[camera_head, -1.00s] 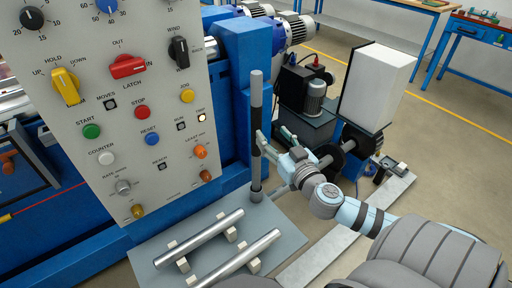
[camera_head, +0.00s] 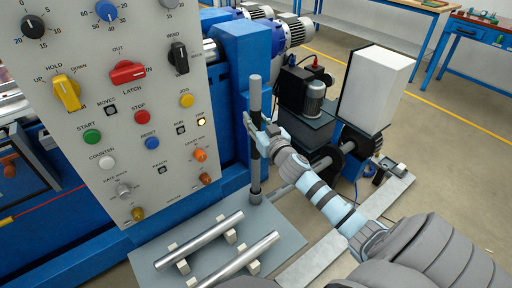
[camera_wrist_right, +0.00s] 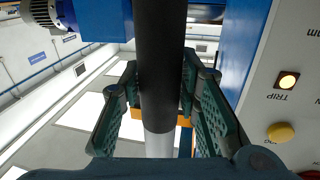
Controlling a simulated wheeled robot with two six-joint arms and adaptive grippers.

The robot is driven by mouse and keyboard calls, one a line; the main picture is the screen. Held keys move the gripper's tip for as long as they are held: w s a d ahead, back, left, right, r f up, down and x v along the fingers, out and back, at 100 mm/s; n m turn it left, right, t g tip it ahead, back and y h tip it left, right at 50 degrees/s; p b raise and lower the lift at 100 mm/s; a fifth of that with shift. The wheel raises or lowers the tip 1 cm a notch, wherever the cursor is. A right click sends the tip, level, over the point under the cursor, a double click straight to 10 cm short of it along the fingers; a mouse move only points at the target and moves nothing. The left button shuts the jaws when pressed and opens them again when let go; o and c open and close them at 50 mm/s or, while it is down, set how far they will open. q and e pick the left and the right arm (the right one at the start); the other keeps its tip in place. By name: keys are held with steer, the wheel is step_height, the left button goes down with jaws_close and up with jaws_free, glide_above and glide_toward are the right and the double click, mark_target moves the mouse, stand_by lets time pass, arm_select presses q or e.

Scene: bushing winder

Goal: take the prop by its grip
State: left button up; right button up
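The prop (camera_head: 256,93) is an upright round post on the grey plate beside the machine, with a lighter top and a dark grip section. My right gripper (camera_head: 260,127) is at its upper part, with fingers on either side of it. In the right wrist view, the prop (camera_wrist_right: 158,90) runs between the two green fingers of the right gripper (camera_wrist_right: 160,75). The dark section covers most of its visible length and a lighter section shows at the bottom. The fingers look spread, with gaps beside the lighter section; contact with the dark section is unclear. My left gripper is out of view.
The control panel (camera_head: 130,130) with knobs and buttons stands close left of the prop. A blue machine post (camera_head: 247,60) is behind it. Two metal bars (camera_head: 200,238) lie on small blocks on the grey plate (camera_head: 285,235). A pump unit and white box (camera_head: 375,85) stand right.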

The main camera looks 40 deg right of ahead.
jaws_close()
